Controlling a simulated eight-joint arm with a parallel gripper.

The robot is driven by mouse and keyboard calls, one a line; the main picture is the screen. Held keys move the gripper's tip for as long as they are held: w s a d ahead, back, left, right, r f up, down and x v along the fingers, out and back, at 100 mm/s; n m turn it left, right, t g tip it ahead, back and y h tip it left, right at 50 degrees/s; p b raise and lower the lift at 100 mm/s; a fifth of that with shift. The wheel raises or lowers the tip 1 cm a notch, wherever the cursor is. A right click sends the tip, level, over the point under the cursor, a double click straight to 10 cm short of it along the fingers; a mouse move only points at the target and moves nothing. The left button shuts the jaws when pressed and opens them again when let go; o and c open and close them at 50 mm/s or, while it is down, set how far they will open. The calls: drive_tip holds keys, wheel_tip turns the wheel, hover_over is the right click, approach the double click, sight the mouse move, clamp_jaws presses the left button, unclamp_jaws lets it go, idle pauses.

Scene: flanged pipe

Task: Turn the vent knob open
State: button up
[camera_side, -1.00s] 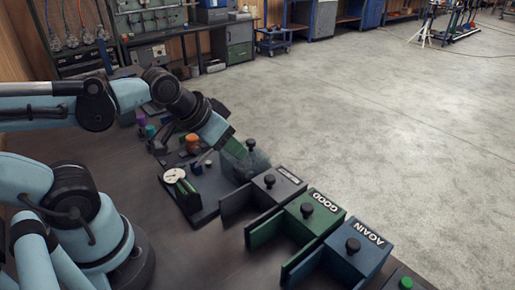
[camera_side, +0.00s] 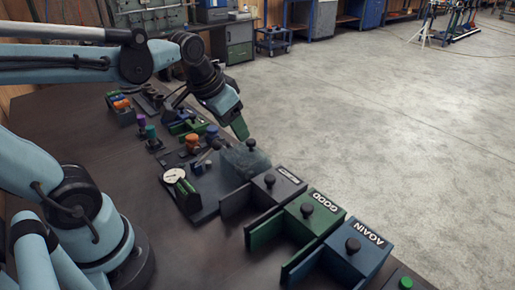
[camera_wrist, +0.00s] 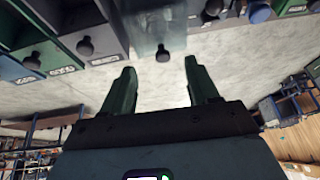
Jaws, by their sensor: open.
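The pipe rig (camera_side: 205,207) stands on the dark bench with a white round dial (camera_side: 174,175) and green parts. An orange knob (camera_side: 192,139) and a blue knob (camera_side: 212,131) stand behind the dial; I cannot tell which knob is the vent knob. My gripper (camera_side: 241,131) is raised just above and behind a clear box (camera_side: 245,160) with a black knob. In the wrist view my gripper (camera_wrist: 160,66) is open, its two green fingers apart with nothing between them. The clear box's black knob (camera_wrist: 163,54) shows beyond the fingertips.
A grey bin (camera_side: 276,187), a green bin (camera_side: 308,212) marked GOOD and a blue bin (camera_side: 355,246) marked AGAIN line the bench's right edge, each with a black knob. Purple (camera_side: 139,120) and teal (camera_side: 151,131) knobs stand at left.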

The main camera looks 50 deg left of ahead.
sight(230, 144)
drive_tip(key=w+a+f+g, duration=0.1)
drive_tip(key=w+a+g, duration=0.5)
drive_tip(key=a, duration=0.5)
drive_tip(key=shift+t+h, duration=0.3)
drive_tip(key=shift+t, duration=0.2)
drive_tip(key=f, duration=1.2)
drive_tip(key=shift+w+f, duration=0.15)
drive_tip(key=shift+w, duration=0.1)
drive_tip(key=c, duration=1)
drive_tip(key=shift+c, duration=0.2)
